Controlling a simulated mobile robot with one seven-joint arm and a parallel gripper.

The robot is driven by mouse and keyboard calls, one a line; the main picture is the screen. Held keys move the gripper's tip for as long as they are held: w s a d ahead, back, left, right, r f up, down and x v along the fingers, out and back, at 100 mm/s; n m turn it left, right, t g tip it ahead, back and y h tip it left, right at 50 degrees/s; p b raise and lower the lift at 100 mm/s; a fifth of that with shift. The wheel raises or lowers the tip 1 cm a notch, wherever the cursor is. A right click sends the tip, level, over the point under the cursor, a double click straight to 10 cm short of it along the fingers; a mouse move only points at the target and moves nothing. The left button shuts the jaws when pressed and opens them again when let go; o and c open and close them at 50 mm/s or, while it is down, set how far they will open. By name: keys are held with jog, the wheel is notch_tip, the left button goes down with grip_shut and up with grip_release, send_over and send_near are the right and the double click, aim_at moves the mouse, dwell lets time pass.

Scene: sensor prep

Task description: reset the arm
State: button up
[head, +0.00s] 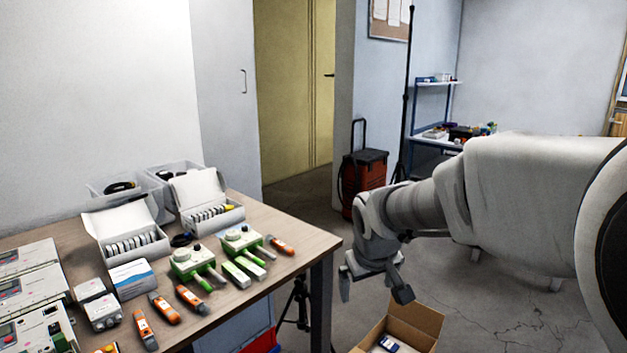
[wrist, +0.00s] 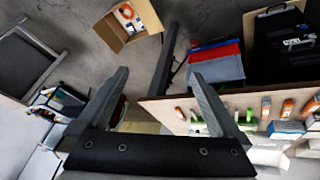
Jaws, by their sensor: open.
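My gripper (head: 374,287) hangs at the end of my arm on the right side of the head view. It is past the right end of the wooden table (head: 318,243), above and a little left of an open cardboard box on the floor. In the wrist view my gripper (wrist: 160,105) has its two fingers spread wide, with nothing held between them. The table's edge shows beyond the right finger in that view.
Orange handheld devices (head: 144,328), green-and-white sensors (head: 193,262) and open white boxes (head: 127,235) crowd the table. The cardboard box (head: 418,322) holds a few small items. A red-and-black wheeled case (head: 364,180) and a thin black pole (head: 407,95) stand behind.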

jog(key=s+d+r+m, duration=0.2)
jog(key=s, duration=0.9)
jog(key=s+d+r+m, duration=0.1)
jog(key=s+d+r, duration=0.15)
jog(key=s, duration=0.85)
notch_tip(320, 180, up, 20)
jog(key=p, duration=2)
jog(key=shift+s+a+y, duration=0.3)
jog(key=shift+s, duration=0.1)
